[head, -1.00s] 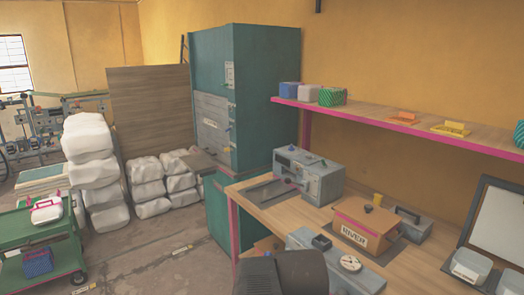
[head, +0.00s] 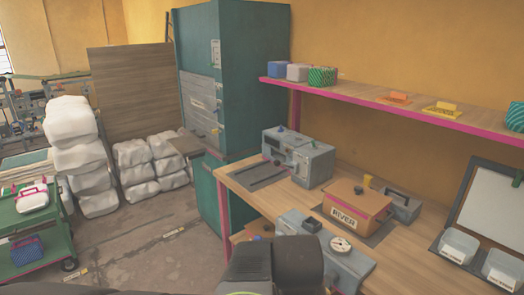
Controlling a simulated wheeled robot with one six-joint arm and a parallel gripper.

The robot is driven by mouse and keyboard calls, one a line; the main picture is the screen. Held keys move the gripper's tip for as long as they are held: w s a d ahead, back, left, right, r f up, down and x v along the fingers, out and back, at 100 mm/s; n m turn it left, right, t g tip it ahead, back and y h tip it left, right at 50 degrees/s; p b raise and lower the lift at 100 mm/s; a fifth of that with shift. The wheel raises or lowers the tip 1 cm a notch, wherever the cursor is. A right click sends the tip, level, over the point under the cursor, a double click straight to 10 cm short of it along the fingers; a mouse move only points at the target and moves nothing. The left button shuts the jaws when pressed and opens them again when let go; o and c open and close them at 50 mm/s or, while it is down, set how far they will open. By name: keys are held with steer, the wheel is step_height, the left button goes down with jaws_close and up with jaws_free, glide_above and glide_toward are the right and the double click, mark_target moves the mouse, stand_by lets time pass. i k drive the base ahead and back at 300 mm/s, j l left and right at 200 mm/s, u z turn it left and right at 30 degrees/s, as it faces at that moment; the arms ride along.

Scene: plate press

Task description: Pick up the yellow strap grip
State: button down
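A yellow piece with a raised block on a flat base (head: 442,109) lies on the wall shelf, right of a similar orange piece (head: 397,98). It looks like the yellow strap grip, but it is too small to be sure. Another small yellow bit (head: 367,180) shows behind the orange-brown box marked RIVER (head: 350,203) on the bench. My gripper's fingers are not in view.
The pink-edged shelf (head: 375,108) also holds blue, white and green-striped containers. A grey machine (head: 298,158), a grey unit with a dial (head: 325,250) and white bins (head: 459,245) crowd the bench (head: 415,240). Floor shows left of the bench, beside a green cart (head: 45,230).

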mark_target(368, 178)
steer(key=i+l+z, duration=0.45)
steer(key=i+z, duration=0.25)
steer(key=i, duration=0.15)
